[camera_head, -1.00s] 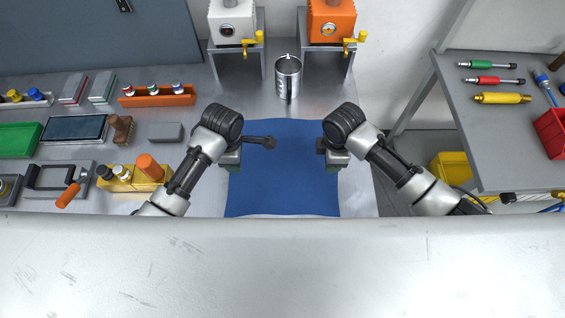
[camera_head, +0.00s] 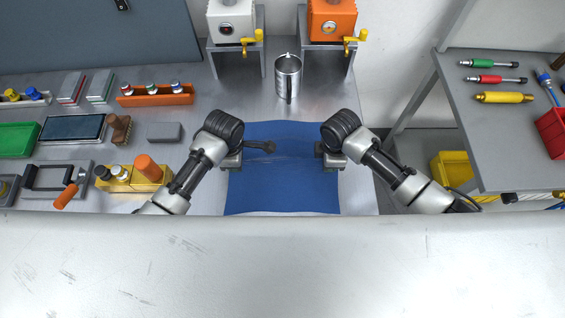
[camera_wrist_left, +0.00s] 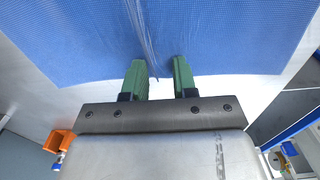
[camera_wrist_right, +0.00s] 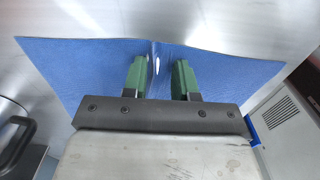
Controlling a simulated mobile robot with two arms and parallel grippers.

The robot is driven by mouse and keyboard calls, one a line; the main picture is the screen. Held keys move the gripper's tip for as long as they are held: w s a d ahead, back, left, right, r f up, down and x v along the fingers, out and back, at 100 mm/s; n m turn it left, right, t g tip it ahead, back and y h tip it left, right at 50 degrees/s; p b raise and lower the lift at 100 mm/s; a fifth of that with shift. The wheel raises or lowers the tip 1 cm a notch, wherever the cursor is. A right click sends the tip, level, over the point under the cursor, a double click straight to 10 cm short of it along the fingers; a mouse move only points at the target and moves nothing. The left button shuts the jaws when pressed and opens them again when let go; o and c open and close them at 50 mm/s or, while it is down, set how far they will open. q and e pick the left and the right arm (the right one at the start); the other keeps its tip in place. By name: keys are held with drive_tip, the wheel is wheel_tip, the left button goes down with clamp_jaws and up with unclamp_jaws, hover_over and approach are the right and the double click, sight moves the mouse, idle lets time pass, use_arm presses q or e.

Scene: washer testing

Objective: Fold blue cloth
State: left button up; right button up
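The blue cloth (camera_head: 282,188) lies spread on the metal table between my arms, with a faint crease across it between the two grippers. My left gripper (camera_wrist_left: 160,68) is at the cloth's left edge. Its green fingers stand apart, and a raised ridge of cloth runs between them in the left wrist view. My right gripper (camera_wrist_right: 160,68) is at the cloth's right edge. Its fingers are also apart, with a shiny cloth ridge between them. In the head view my wrists hide most of both fingertips.
A metal mug (camera_head: 288,78) stands behind the cloth. White (camera_head: 231,22) and orange (camera_head: 331,22) machines stand on stands at the back. An orange rack (camera_head: 155,95), a yellow block (camera_head: 135,178) and other tools fill the table's left side. A side table (camera_head: 490,125) is at right.

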use_arm(q)
clamp_jaws()
use_arm(e)
clamp_jaws()
use_arm(q)
drive_tip(key=shift+r, duration=0.1)
use_arm(e)
drive_tip(key=shift+r, duration=0.1)
